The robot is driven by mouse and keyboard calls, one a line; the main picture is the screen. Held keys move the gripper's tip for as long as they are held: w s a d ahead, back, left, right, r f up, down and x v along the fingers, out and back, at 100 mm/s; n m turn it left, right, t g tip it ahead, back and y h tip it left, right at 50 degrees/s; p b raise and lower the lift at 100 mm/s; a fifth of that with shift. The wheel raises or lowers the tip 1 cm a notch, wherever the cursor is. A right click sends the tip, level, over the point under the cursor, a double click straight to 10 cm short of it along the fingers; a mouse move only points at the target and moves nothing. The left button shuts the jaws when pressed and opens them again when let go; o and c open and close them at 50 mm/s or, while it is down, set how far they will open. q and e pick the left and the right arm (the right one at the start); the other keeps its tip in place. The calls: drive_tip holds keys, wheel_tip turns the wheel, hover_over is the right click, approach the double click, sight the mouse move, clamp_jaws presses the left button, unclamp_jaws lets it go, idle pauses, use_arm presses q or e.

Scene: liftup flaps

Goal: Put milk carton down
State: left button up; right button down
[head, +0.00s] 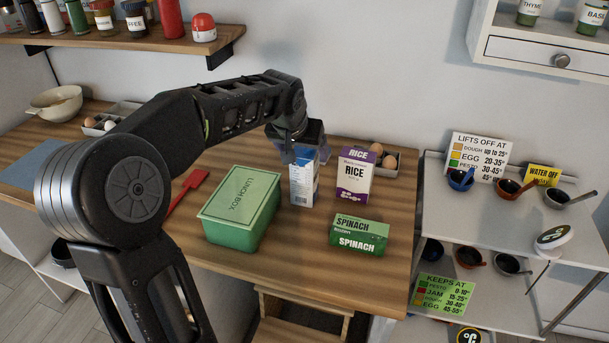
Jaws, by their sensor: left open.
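A blue and white carton (302,183), which I take for the milk carton, stands upright on the wooden counter (360,277). It is between the green lunch box and the rice box. My left gripper (303,152) is open at the top of the carton, coming down from above. The fingers overlap the carton's top in the picture, so I cannot tell whether they touch it. My right gripper does not show.
A green lunch box (240,207) is left of the carton, a rice box (355,177) right, a spinach box (359,236) front right. An egg tray (391,163) is behind. A red spatula (188,188) lies left. A shelf rack (480,222) with small bowls stands right. The front right counter is clear.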

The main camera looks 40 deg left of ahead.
use_arm(q)
drive_tip(key=x, duration=0.4)
drive_tip(key=shift+w+f+p, duration=0.1)
drive_tip(key=shift+f+p, duration=0.1)
drive_tip(key=shift+p, duration=0.2)
drive_tip(key=shift+d, duration=0.1)
drive_tip(key=shift+c, duration=0.6)
clamp_jaws()
drive_tip(key=shift+r, duration=0.1)
